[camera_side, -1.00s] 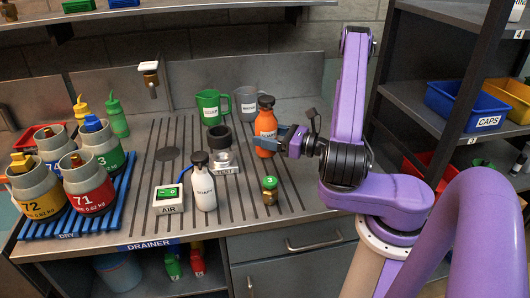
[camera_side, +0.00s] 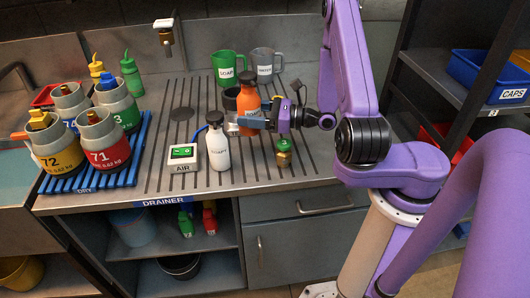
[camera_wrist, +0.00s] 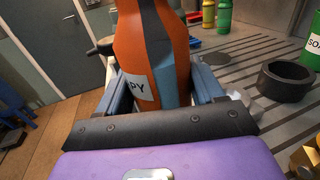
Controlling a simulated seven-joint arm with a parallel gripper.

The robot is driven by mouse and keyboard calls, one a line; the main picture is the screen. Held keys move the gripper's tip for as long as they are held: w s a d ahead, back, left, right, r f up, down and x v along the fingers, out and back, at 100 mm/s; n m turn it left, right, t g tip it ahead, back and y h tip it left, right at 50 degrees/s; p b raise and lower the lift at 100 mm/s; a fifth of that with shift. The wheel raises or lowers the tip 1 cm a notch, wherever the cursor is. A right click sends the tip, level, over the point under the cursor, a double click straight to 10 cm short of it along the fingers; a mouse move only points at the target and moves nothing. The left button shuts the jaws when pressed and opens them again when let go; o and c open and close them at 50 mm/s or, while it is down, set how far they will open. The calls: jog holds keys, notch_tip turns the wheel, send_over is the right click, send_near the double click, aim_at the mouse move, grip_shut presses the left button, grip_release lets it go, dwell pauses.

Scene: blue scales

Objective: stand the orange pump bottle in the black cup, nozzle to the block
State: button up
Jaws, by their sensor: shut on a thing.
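The orange pump bottle (camera_side: 248,97) has a dark top and a white label, and looks about upright. My gripper (camera_side: 258,121) is shut on its lower body from the right. In the wrist view the bottle (camera_wrist: 150,55) sits between the blue fingers, with its top cut off. The black cup (camera_side: 229,99) is mostly hidden behind the bottle in the side view. In the wrist view the cup (camera_wrist: 285,82) stands empty on the drainer, right of the bottle and apart from it. The metal block (camera_side: 231,127) is largely hidden. The nozzle's direction is unclear.
A white soap bottle (camera_side: 217,150) and the AIR box (camera_side: 184,156) stand at front left. A small green-capped bottle (camera_side: 283,153) stands in front of my gripper. Green (camera_side: 227,68) and grey (camera_side: 266,63) mugs stand behind. Large canisters (camera_side: 103,148) fill the blue rack.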

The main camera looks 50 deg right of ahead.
jog(key=s+d+r+m+t+h, duration=0.1)
jog(key=s+d+m+h, duration=0.15)
jog(key=d+h, duration=0.4)
jog(key=s+d+r+m+t+h, duration=0.1)
jog(key=s+d+r+m+h, duration=0.2)
jog(key=d, duration=0.6)
jog(key=s+d+r+m+g+h, duration=0.1)
jog(key=s+d+m+g+h, duration=0.2)
jog(key=s+d+m+h, duration=0.8)
jog(key=w+d+f+n, duration=0.1)
jog(key=w+d+f, duration=0.1)
jog(key=d+f, duration=0.1)
jog(key=w+d+f+n, duration=0.1)
jog(key=w+d+f, duration=0.2)
jog(key=d, duration=0.2)
jog(key=w+d+f+n+y, duration=0.1)
jog(key=w+d+f, duration=0.2)
jog(key=shift+d+f+n, duration=0.25)
jog(key=shift+d, duration=0.15)
jog(key=shift+d+f, duration=0.1)
jog(key=shift+f, duration=1.5)
jog(key=shift+f, duration=0.1)
jog(key=o, duration=1.5)
jog(key=shift+o, duration=0.2)
